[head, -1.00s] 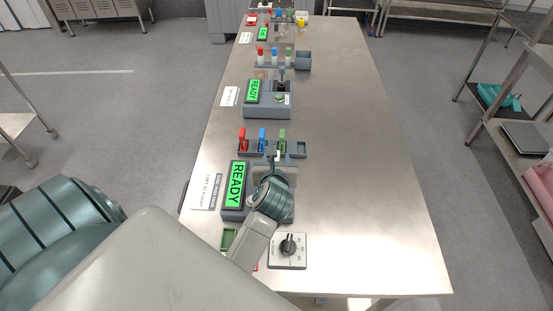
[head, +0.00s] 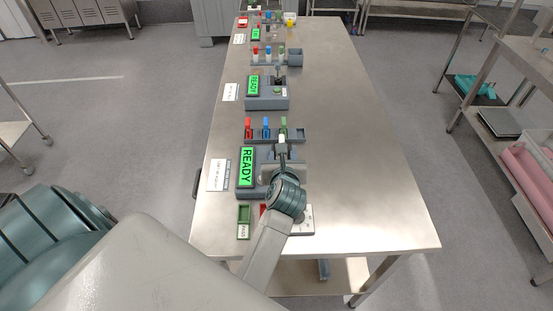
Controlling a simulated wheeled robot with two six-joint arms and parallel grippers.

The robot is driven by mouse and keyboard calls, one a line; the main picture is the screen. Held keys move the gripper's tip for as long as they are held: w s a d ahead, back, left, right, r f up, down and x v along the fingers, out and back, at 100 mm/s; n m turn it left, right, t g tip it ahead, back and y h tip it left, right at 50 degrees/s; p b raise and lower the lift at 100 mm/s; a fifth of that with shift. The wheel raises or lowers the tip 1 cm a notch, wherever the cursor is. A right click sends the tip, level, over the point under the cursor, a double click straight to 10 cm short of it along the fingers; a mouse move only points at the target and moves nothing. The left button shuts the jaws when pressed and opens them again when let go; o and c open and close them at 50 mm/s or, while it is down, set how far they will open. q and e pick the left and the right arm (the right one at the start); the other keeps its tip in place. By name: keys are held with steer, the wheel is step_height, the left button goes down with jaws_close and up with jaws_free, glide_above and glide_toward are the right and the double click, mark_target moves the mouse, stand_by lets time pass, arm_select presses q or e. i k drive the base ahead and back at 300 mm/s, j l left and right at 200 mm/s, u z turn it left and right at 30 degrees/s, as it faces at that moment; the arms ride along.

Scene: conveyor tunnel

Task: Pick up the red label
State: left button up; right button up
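The nearest rack (head: 297,136) on the steel table holds a red label (head: 248,127) at its left, a blue one (head: 266,126) and a green one (head: 284,123), all upright. My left gripper (head: 283,147) is at the near edge of the rack, just below the green label in the picture and to the right of the red one. Its fingers are small and overlap the machine behind, so I cannot tell whether they are open or whether they touch anything. My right gripper is out of view.
A machine with a green READY screen (head: 246,167) stands behind my wrist. A green tray (head: 244,222) lies in front, with a red tray (head: 263,211) partly hidden by my arm. Similar stations line the table's left side. The table's right half (head: 360,170) is clear.

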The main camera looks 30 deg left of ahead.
mark_target(243, 20)
steer(key=u, duration=1.25)
